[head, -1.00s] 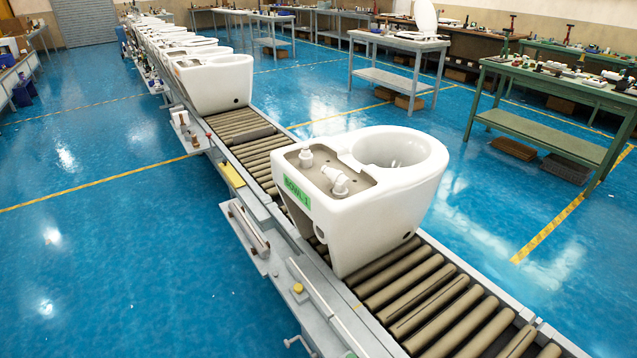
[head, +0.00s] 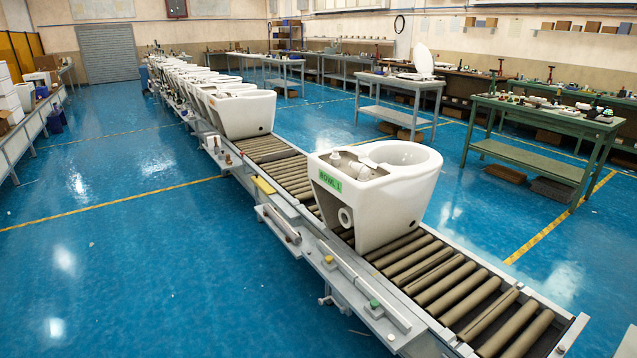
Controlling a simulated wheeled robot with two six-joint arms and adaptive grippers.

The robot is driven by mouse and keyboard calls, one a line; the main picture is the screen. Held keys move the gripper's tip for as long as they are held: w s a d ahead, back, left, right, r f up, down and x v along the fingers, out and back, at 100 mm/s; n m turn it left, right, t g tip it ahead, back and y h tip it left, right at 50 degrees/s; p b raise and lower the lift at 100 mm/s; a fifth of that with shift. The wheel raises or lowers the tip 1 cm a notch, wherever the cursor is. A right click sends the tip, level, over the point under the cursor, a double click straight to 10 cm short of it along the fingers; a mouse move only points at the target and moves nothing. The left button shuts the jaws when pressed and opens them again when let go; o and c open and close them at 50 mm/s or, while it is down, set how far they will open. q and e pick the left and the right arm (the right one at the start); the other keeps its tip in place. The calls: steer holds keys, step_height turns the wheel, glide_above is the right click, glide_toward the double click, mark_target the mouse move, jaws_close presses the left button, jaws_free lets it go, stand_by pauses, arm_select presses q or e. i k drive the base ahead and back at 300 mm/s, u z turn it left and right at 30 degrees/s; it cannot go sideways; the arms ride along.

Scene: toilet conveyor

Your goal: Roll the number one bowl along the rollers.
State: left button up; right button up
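The number one bowl (head: 385,205) is a white toilet bowl with a green label (head: 330,181) reading "BOWL 1" on its end face. It stands upright on the brown rollers (head: 445,285) of the conveyor, near the middle of the head view. A round outlet shows low on its labelled end. Bare rollers lie on both sides of it along the line. Neither of my grippers shows in the head view.
Several more white bowls (head: 240,110) stand in a row farther back on the conveyor. A grey side rail (head: 335,262) with small buttons runs along the near side. A green workbench (head: 545,115) and grey table (head: 400,83) stand right. Blue floor at left is clear.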

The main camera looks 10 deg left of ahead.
mark_target(382, 190)
steer(key=u, duration=0.6)
steer(key=i, duration=1.55)
steer(key=z, duration=0.65)
